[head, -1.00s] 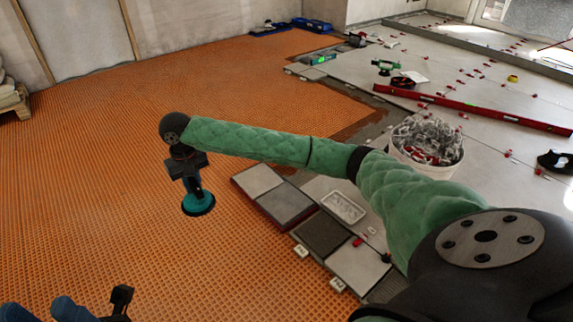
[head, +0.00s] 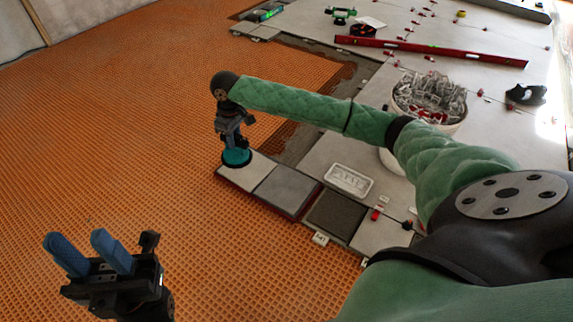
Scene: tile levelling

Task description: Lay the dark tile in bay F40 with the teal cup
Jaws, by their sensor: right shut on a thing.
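My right gripper (head: 236,140) is shut on the teal cup (head: 236,157), which hangs upright below it. The cup is at the far left corner of a light tile (head: 246,173); I cannot tell whether it touches. No tile hangs from the cup. A mid-grey tile (head: 286,190) lies beside the light one. A dark tile (head: 337,214) lies further right, then another pale tile (head: 381,236). White tags (head: 320,238) stand by this row, their writing too small to read, so I cannot tell which bay is F40. My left gripper (head: 88,254) is open and empty, blue fingers apart.
A white bucket of clips (head: 430,98) stands behind my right arm. A white tray (head: 349,180) lies on the laid floor. A red level (head: 430,52) lies further back. The orange mat (head: 150,130) is broad and clear at left.

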